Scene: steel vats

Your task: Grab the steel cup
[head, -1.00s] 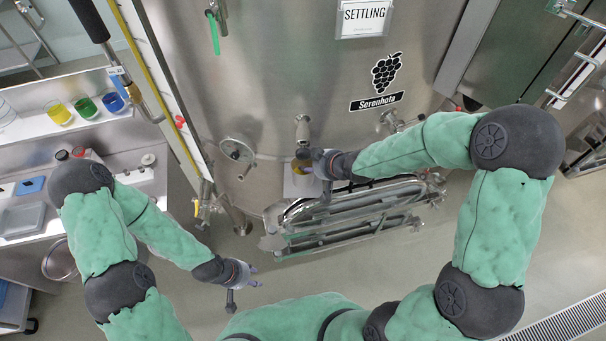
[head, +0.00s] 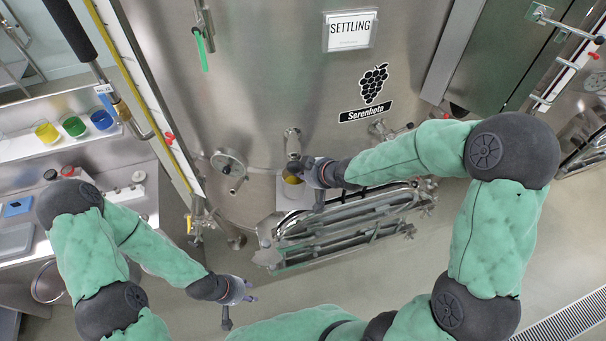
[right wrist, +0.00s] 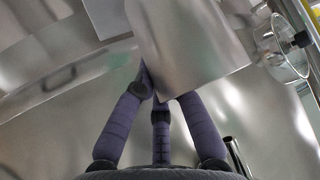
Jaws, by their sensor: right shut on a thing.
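My left gripper (head: 240,293) is open and empty, low over the floor left of the middle.
The tap (head: 292,140) is right above the cup. A steel frame of pipes (head: 350,222) lies below and to the right. A bench with yellow, green and blue cups (head: 73,126) is at far left.

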